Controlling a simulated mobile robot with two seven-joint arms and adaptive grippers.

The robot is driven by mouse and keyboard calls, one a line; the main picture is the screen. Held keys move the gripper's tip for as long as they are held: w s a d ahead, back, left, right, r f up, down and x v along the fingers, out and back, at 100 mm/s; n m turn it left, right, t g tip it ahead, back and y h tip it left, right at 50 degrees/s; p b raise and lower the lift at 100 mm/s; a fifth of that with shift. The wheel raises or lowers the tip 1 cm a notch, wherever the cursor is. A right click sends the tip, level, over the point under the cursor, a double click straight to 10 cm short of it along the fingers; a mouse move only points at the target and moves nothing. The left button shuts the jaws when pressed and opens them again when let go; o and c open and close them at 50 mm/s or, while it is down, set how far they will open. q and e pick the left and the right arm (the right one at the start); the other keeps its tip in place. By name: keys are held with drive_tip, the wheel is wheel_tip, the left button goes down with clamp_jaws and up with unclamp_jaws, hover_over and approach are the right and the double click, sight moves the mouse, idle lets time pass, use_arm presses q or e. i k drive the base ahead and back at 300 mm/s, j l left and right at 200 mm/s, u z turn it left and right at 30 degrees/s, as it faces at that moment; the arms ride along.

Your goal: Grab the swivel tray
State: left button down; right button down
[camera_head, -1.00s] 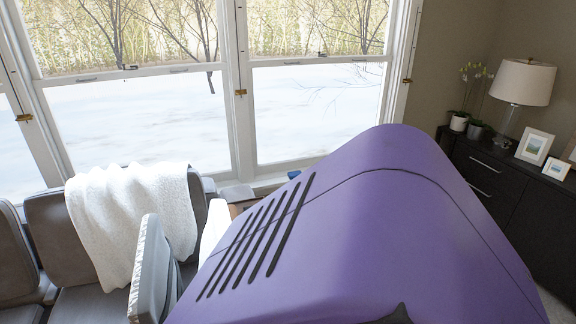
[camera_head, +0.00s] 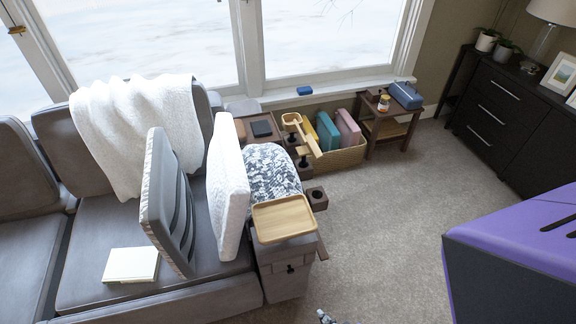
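A light wooden tray with a raised rim (camera_head: 285,218), which looks like the swivel tray, lies flat on top of the grey sofa arm (camera_head: 284,272). It appears empty. Whether it is fixed to the arm or turns cannot be seen. Neither gripper can be made out. A small metallic piece (camera_head: 325,316) shows at the bottom edge, in front of and below the tray; I cannot tell what it belongs to.
The grey sofa (camera_head: 95,255) holds a white throw, cushions and a pale book (camera_head: 131,265). Behind the tray are dark wooden holders and a woven basket (camera_head: 335,157). A small side table (camera_head: 386,125) and a dark dresser (camera_head: 513,110) stand right. Carpet (camera_head: 385,225) is open. A purple body fills the lower right.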

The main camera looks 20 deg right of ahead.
sight(281, 218)
drive_tip(key=z, duration=0.7)
